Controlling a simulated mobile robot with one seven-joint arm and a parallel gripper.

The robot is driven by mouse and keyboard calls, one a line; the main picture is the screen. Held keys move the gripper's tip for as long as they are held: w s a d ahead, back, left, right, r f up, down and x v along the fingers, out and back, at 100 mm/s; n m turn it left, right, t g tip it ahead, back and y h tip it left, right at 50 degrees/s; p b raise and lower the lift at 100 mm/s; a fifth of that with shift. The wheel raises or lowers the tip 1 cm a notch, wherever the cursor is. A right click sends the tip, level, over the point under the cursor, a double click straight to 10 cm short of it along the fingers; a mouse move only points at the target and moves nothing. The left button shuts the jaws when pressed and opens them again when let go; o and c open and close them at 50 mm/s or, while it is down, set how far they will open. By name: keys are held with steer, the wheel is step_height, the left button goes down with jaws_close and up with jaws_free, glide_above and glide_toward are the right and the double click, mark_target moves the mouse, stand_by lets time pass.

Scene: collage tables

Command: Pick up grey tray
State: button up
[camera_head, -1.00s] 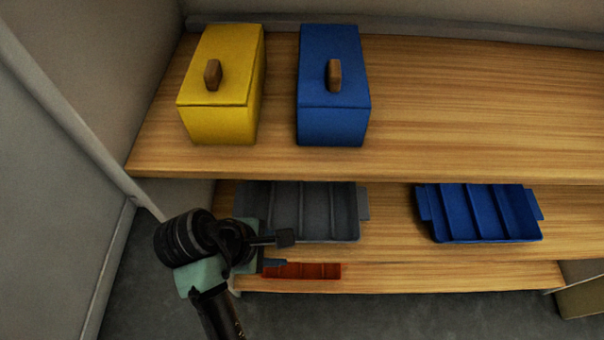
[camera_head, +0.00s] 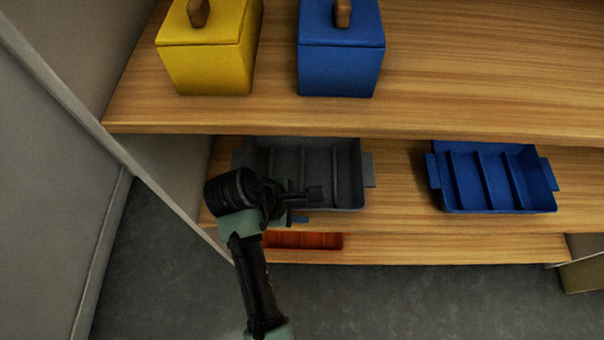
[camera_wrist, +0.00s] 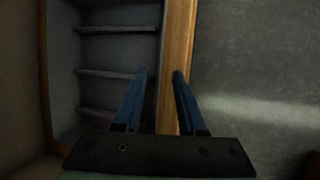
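The grey tray (camera_head: 345,180) sits on the middle wooden shelf, below the yellow and blue boxes in the head view. It has several compartments and a small handle tab at each end. My gripper (camera_head: 312,203) is in front of it, over its near side, and hides part of it. In the wrist view the tray (camera_wrist: 118,47) fills the left half. The two blue fingers of my gripper (camera_wrist: 160,75) are apart with nothing between them that they touch. One finger shows over the tray side and the other over the wooden shelf edge (camera_wrist: 178,50).
A blue tray (camera_head: 500,205) lies to the right on the same shelf. A yellow box (camera_head: 207,68) and a blue box (camera_head: 340,70) stand on the top shelf (camera_head: 480,90). A red tray (camera_head: 300,240) is on the lowest shelf. A wall (camera_head: 45,180) is close on the left.

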mark_target(306, 210)
steer(key=b+x, duration=0.1)
steer(key=x, duration=0.2)
steer(key=shift+c, duration=0.2)
jaws_close()
stand_by(1.2)
